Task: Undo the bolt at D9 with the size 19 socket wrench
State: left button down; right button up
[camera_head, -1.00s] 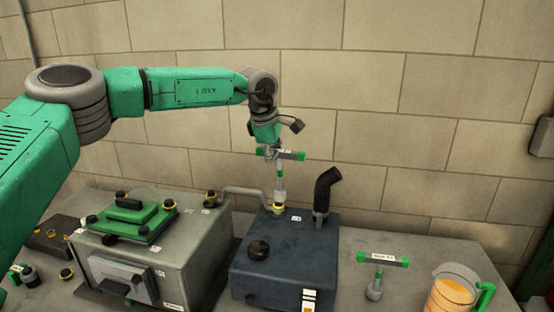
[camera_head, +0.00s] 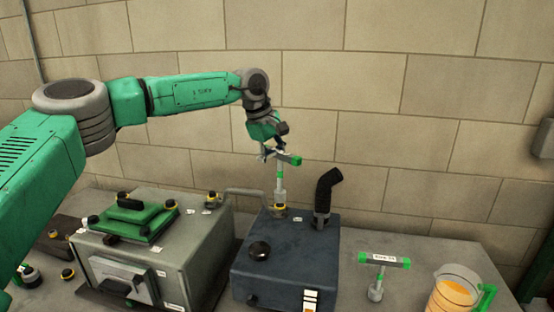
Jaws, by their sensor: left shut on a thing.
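My left gripper (camera_head: 268,150) is shut on the T-handle of a green and grey socket wrench (camera_head: 280,178). The wrench stands upright, its lower end at the yellow-ringed bolt (camera_head: 279,208) where the pipe meets the top of the dark blue box (camera_head: 285,258). The wrench covers most of that bolt, and its position label cannot be read. A second T-handled socket wrench (camera_head: 377,288) stands on the bench at the right; the size on its label is too small to read surely. My right gripper is not in view.
A grey engine block (camera_head: 200,250) with a green cover (camera_head: 130,222) stands at the left, joined to the blue box by a bent pipe (camera_head: 245,192). A black elbow hose (camera_head: 325,195) rises beside the wrench. A jug of orange liquid (camera_head: 452,295) stands at the right.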

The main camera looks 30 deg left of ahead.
pick_arm(q)
jog(key=shift+f, duration=0.1)
jog(key=shift+f, duration=0.65)
jog(key=n, duration=0.3)
jog(key=shift+d+r+t+y+b, duration=0.1)
jog(key=shift+t+y+b, duration=0.2)
jog(key=shift+y+b, duration=0.1)
jog(key=n, duration=0.1)
jog(key=n+y, duration=0.1)
jog(key=n, duration=0.1)
jog(key=shift+s+d+n, duration=0.1)
jog(key=shift+d+n, duration=0.05)
jog(key=shift+n, duration=0.15)
jog(key=n, duration=0.2)
jog(key=n+y+p, duration=0.1)
jog(key=shift+d+r+n+y, duration=0.1)
jog(key=shift+r+n+y, duration=0.05)
jog(key=shift+n+y, duration=0.2)
jog(key=n, duration=0.3)
jog(key=n+g+y, duration=0.1)
jog(key=n, duration=0.2)
jog(key=shift+s+d+y, duration=0.1)
jog(key=shift+d+y, duration=0.05)
jog(key=shift+y, duration=0.1)
jog(key=shift+d+m, duration=0.1)
jog(key=shift+m, duration=0.15)
